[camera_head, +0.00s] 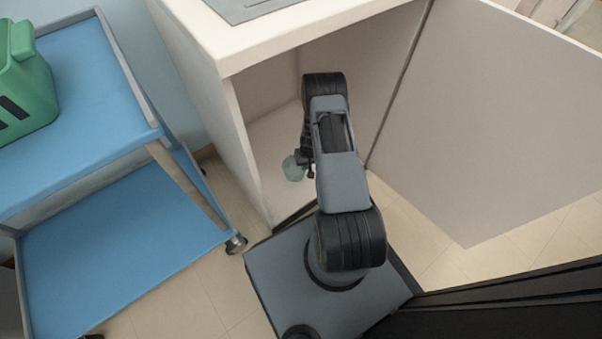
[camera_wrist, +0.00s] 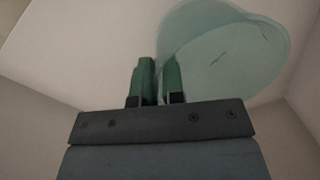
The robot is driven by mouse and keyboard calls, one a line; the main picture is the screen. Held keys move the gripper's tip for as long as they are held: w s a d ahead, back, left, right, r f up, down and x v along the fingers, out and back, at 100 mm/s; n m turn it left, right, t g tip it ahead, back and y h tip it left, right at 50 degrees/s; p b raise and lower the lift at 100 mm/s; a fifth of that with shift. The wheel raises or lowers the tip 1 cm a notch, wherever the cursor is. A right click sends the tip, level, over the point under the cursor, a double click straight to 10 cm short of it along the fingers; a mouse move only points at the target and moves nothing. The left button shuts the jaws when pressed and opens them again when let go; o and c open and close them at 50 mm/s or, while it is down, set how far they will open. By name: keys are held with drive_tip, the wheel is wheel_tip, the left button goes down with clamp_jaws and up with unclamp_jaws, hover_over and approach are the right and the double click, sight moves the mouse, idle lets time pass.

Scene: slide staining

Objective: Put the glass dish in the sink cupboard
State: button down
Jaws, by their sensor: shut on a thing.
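The glass dish (camera_head: 293,168) is pale green and see-through. In the head view it is just left of my gripper (camera_head: 304,160), inside the opening of the sink cupboard (camera_head: 270,150). In the wrist view the dish (camera_wrist: 235,50) fills the upper right, and the green fingers of my gripper (camera_wrist: 159,75) are close together with the dish's edge between them. The cupboard's pale floor and walls show around the dish. Whether the dish touches the cupboard floor I cannot tell. My arm hides part of the cupboard's inside.
The cupboard door (camera_head: 490,120) stands wide open on the right. A blue two-shelf trolley (camera_head: 110,230) stands on the left, with a green container (camera_head: 25,85) on its top shelf. The white counter (camera_head: 235,45) overhangs the cupboard. Tiled floor shows between trolley and cupboard.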

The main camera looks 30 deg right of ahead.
sight(301, 171)
drive_tip(key=shift+w+a+f+b, duration=0.3)
drive_tip(key=shift+a+f, duration=0.25)
drive_tip(key=shift+f, duration=0.25)
drive_tip(key=shift+w+a+f+b, duration=0.15)
drive_tip(key=shift+f+b, duration=0.55)
drive_tip(key=shift+f, duration=0.95)
drive_tip(key=shift+f, duration=0.2)
drive_tip(key=c, duration=1.2)
unclamp_jaws()
drive_tip(key=shift+r, duration=0.15)
drive_tip(key=r+p, duration=0.1)
drive_tip(key=r, duration=0.3)
drive_tip(key=d+r+p, duration=0.1)
drive_tip(key=r+p, duration=0.1)
drive_tip(key=r, duration=0.2)
drive_tip(key=r+p, duration=0.1)
drive_tip(key=r, duration=0.3)
drive_tip(key=shift+s+d+p, duration=0.15)
drive_tip(key=shift+s+p, duration=0.05)
drive_tip(key=shift+p, duration=0.15)
drive_tip(key=shift+s, duration=0.1)
